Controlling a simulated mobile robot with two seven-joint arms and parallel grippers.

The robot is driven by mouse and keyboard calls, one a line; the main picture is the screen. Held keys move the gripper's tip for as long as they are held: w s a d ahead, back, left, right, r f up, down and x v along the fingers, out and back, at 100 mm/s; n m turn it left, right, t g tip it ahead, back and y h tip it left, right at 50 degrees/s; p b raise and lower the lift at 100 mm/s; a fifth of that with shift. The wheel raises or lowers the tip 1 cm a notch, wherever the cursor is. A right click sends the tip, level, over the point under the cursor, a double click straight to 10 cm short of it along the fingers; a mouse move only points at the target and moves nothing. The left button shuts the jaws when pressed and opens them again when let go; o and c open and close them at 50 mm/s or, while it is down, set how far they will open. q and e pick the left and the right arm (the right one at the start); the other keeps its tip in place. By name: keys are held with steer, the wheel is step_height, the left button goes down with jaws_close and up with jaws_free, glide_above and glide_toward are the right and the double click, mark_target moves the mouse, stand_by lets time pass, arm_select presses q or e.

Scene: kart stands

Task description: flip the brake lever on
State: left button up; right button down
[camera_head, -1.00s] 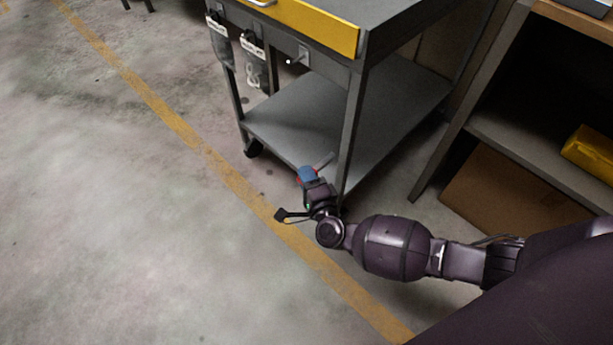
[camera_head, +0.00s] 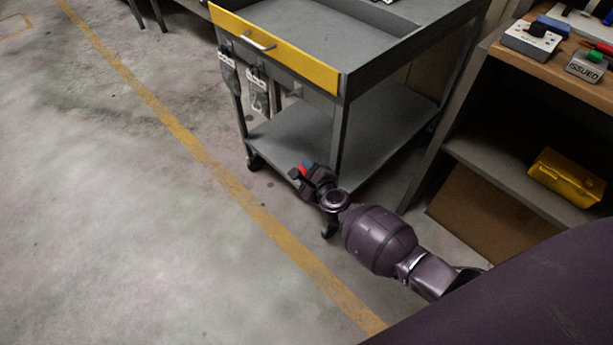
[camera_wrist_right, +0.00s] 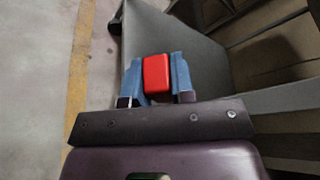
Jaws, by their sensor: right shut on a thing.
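The brake lever's red end (camera_wrist_right: 156,72) sits between the blue fingers of my right gripper (camera_wrist_right: 157,78) in the right wrist view. The gripper is shut on it, with a finger on either side. In the head view the red end (camera_head: 302,171) shows small at the near lower edge of the grey cart (camera_head: 270,136), with my right gripper (camera_head: 305,169) around it. The rest of the lever is hidden. My left gripper is not in view.
The cart has a yellow drawer front (camera_head: 300,62) above and a caster (camera_head: 255,162) at its lower left corner. A shelf unit at right holds a yellow case (camera_head: 567,178). The floor to the left, with a yellow line (camera_head: 200,150), is clear.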

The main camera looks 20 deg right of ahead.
steer(key=shift+w+d+r+p, duration=0.25)
steer(key=shift+d+r+p, duration=0.1)
steer(key=shift+r, duration=0.15)
steer(key=shift+d+r, duration=0.15)
steer(key=shift+w+d+r, duration=0.1)
steer(key=shift+d, duration=0.1)
steer(key=c, duration=1)
jaws_free()
steer(key=shift+o, duration=0.2)
steer(key=shift+a+f, duration=0.1)
steer(key=shift+f, duration=0.1)
steer(key=shift+s, duration=0.2)
